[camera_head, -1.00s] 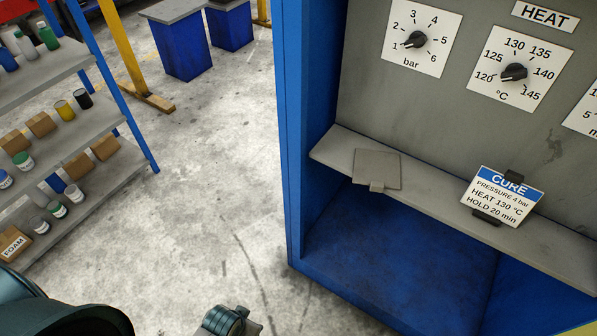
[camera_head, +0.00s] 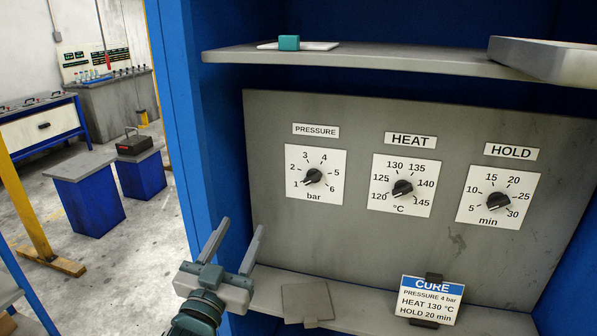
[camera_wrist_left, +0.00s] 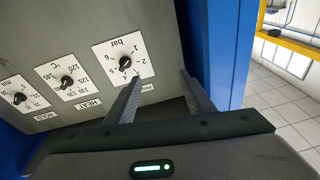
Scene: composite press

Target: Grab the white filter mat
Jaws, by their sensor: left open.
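A thin white sheet, which looks like the white filter mat (camera_head: 319,46), lies on the upper shelf at its left part. A small teal block (camera_head: 289,43) sits on its left part. My left gripper (camera_head: 240,229) is open and empty, fingers pointing up. It is below the upper shelf, in front of the left edge of the grey dial panel, well apart from the mat. In the left wrist view the open fingers (camera_wrist_left: 160,78) show in front of the dial panel, with nothing between them; the mat is not seen there. My right gripper is not in view.
The upper shelf (camera_head: 420,62) has a grey tray (camera_head: 560,62) at its right. The panel (camera_head: 460,240) carries three dials. A grey square plate (camera_head: 306,302) and a CURE card (camera_head: 430,300) are on the lower shelf. The blue cabinet side (camera_head: 185,130) stands left.

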